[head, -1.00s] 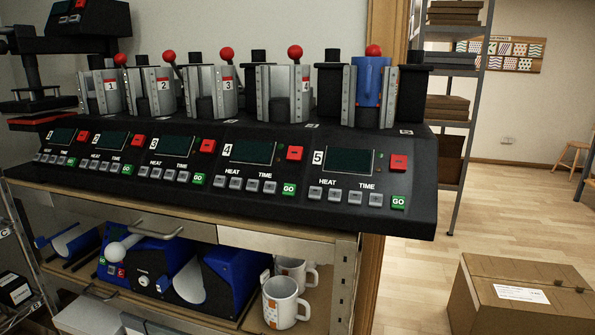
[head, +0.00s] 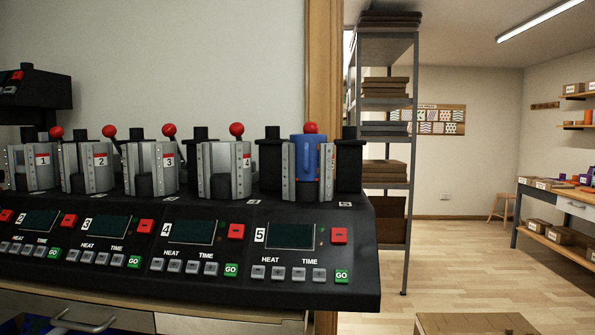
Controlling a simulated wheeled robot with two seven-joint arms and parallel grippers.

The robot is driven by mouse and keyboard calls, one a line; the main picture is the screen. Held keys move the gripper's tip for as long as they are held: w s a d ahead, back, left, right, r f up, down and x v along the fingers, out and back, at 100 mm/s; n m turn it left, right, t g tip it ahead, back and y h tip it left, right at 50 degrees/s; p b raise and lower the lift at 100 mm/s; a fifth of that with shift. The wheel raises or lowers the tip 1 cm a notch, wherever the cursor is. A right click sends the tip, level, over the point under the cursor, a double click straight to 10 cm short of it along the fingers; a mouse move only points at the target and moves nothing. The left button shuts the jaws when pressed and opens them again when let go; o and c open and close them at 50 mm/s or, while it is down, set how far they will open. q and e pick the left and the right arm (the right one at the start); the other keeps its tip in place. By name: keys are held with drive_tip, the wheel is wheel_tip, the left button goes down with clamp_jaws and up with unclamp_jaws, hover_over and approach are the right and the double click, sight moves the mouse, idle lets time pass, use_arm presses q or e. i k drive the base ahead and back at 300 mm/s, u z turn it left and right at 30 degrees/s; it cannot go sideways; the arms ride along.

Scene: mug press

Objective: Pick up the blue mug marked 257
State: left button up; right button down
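A blue mug (head: 311,168) sits upright in the press station numbered 5, at the right end of the mug press (head: 200,250). Its handle faces me and metal clamp plates stand at both sides of it. No marking 257 can be read on it. A red-knobbed lever (head: 311,127) stands behind the mug. Neither of my grippers is in view.
Stations 1 to 4 stand in a row to the left, each with a red-knobbed lever. A metal shelf (head: 384,48) with flat boxes stands behind at the right. A cardboard box (head: 475,323) is on the floor at the bottom right. Open wooden floor (head: 450,260) lies beyond the press.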

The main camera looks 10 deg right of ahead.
sight(306, 145)
drive_tip(key=u, duration=0.5)
drive_tip(key=k, duration=1.15)
drive_tip(key=z, duration=0.4)
drive_tip(key=i, duration=1.5)
drive_tip(key=u, duration=0.7)
